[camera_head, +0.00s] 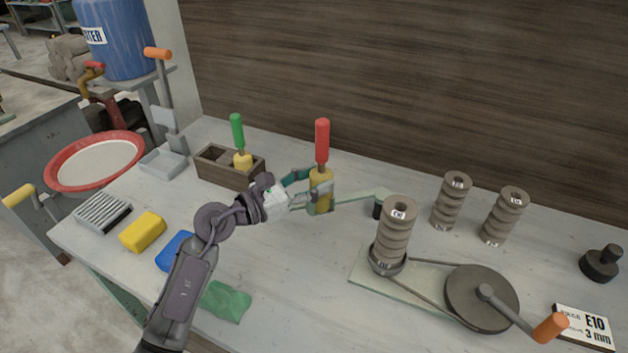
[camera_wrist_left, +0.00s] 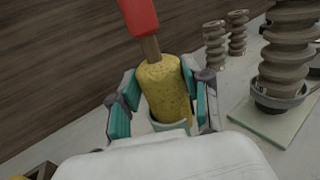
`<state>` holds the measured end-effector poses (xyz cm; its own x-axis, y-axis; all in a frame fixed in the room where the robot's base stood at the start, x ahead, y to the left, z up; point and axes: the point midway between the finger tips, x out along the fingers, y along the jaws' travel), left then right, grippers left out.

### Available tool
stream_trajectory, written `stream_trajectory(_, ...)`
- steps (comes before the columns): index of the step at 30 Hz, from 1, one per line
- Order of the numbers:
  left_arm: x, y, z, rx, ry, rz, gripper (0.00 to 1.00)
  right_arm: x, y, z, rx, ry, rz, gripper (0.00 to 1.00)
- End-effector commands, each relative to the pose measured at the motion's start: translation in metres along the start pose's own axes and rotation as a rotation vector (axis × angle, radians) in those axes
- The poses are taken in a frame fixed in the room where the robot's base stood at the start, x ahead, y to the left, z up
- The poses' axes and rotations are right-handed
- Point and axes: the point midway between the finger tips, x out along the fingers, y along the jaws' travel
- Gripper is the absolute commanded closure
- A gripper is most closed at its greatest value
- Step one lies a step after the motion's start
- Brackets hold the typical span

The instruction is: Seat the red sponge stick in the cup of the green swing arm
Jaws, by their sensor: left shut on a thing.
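The red sponge stick (camera_head: 322,142) has a red handle and a yellow sponge head, and stands roughly upright. My left gripper (camera_head: 320,193) is shut on its yellow sponge, with a teal-padded finger on each side. The wrist view also shows the yellow sponge (camera_wrist_left: 165,88) between the fingers. The pale green swing arm (camera_head: 358,197) reaches left from its dark post to the sponge. Its cup (camera_wrist_left: 172,128) shows at the sponge's lower end, which appears inside the rim. How deep it sits is hidden. My right gripper is not in view.
A wooden box (camera_head: 228,170) with a green-handled sponge stick (camera_head: 238,135) stands behind my left wrist. A ribbed spindle (camera_head: 396,235) and crank wheel (camera_head: 480,298) are at right. Yellow (camera_head: 143,231) and blue (camera_head: 177,250) blocks and a green cloth (camera_head: 226,301) lie left and in front.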

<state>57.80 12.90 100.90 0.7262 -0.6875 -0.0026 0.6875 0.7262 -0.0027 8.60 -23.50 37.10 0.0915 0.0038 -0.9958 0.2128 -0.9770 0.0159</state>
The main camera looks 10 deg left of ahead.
Motion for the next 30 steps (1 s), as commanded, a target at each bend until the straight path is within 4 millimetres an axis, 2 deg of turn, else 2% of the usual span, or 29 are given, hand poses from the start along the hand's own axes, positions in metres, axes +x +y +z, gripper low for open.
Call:
stream_trajectory(6, 0.0, 0.0, -0.001, 0.001, 0.0, 0.0, 0.87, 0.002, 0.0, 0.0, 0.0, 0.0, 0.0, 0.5)
stream_trajectory(7, 0.0, 0.0, -0.001, 0.001, 0.0, 0.0, 0.49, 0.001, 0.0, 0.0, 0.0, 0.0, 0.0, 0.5)
stream_trajectory(11, 0.0, 0.0, 0.0, 0.001, 0.001, 0.0, 0.27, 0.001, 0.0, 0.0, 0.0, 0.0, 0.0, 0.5)
stream_trajectory(22, -0.002, 0.0, 0.0, 0.001, 0.001, 0.001, 0.27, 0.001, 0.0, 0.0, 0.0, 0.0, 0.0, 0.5)
stream_trajectory(26, -0.019, 0.001, -0.002, 0.002, 0.003, 0.002, 0.27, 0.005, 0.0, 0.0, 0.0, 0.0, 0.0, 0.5)
stream_trajectory(30, -0.048, 0.001, -0.004, 0.004, 0.005, 0.002, 0.27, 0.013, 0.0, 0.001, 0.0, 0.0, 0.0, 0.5)
